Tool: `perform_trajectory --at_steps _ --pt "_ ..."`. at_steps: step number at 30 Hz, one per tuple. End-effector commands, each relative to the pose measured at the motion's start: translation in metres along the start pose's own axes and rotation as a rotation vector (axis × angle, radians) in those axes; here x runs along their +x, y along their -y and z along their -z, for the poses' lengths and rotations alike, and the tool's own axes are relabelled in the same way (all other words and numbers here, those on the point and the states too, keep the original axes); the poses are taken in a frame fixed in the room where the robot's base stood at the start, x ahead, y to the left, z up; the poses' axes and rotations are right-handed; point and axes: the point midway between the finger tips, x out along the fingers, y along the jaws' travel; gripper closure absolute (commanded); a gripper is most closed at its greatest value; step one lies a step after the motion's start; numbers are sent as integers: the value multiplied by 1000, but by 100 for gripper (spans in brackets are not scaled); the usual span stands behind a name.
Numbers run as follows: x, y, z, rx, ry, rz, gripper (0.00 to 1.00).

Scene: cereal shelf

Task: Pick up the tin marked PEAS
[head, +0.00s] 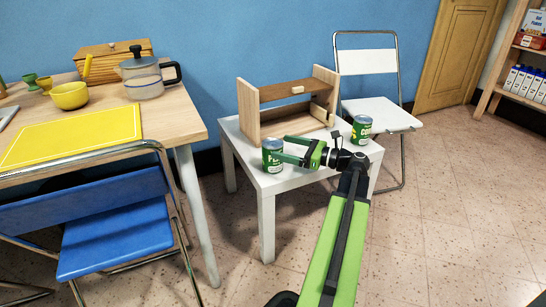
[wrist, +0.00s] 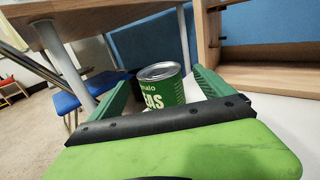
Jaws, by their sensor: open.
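The tin of peas (head: 272,157) is a green can with a silver lid, upright near the left corner of the white table. In the wrist view its label ends in "AS", and the tin (wrist: 163,88) shows between the two green fingers. My gripper (head: 286,150) is open, pointing left, with its fingertips at the tin's near side. I cannot tell whether either finger touches it. A second green tin (head: 361,131) stands upright at the table's right side, behind my wrist; its label is too small to read for sure.
A wooden shelf box (head: 247,112) stands at the back of the white table (head: 267,186), close behind the tin. A wooden desk (head: 182,126) with a blue chair (head: 118,238) is on the left. A white folding chair (head: 378,114) stands behind the table.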

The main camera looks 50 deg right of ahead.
Motion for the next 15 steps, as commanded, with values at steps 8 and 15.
perform_trajectory --at_steps 8,15 --pt "25 0 0 0 0 1 8" --pt "44 -2 -3 0 0 -2 8"
